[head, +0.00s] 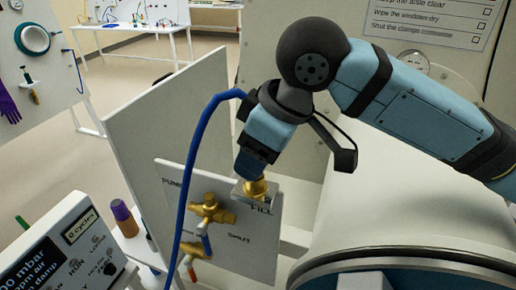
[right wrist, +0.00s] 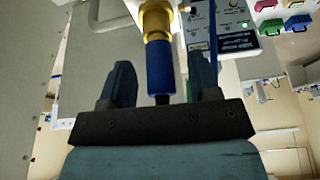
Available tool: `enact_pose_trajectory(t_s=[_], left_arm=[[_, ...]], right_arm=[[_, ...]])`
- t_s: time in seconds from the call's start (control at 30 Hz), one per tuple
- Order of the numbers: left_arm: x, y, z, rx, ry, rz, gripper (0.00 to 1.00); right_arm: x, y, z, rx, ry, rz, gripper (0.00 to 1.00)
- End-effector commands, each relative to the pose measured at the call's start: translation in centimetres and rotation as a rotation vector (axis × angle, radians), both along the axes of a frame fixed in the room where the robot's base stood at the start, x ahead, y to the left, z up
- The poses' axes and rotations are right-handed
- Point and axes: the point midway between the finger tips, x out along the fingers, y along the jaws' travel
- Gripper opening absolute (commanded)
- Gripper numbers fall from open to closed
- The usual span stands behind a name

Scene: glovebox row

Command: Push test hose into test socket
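The blue test hose (head: 195,150) arches from behind my right gripper down the left of a small grey panel. Its thick blue end (right wrist: 160,68) stands in line with a brass socket (right wrist: 157,20) and meets it, with no gap visible. In the head view the brass socket (head: 257,188) is beside a "FILL" label, just below my right gripper (head: 254,170). In the right wrist view the fingers (right wrist: 161,85) stand on either side of the hose end, with a gap on both sides. How deep the end sits is hidden. My left gripper is not in view.
The grey panel (head: 262,240) carries a brass valve (head: 210,209) left of the socket. A display box (head: 65,250) and a purple-capped bottle (head: 124,218) stand at lower left. A large pale chamber (head: 410,220) is close on the right, below my right arm.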

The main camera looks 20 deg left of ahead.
Motion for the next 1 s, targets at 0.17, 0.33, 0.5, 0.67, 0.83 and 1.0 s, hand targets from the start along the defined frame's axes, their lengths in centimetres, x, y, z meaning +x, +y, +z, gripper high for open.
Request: enact_pose_trajectory(t_s=[0.17,0.33,0.5,0.67,0.83,1.0], left_arm=[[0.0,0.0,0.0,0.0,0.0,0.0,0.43],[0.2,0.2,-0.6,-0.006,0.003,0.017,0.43],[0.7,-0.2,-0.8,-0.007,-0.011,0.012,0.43],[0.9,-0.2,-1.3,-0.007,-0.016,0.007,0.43],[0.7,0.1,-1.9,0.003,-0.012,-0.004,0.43],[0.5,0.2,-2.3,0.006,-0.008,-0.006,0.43]], right_arm=[[0.0,0.0,0.0,0.0,0.0,0.0,0.56],[0.0,-0.3,0.7,0.002,-0.001,0.0,0.56],[-0.1,-1.6,3.8,0.002,-0.004,-0.002,0.56],[-0.2,-3.1,7.4,0.002,-0.003,-0.002,0.56],[-0.4,-4.4,10.5,0.001,-0.002,-0.001,0.56],[-0.4,-5.1,12.3,0.0,-0.001,-0.001,0.56]])
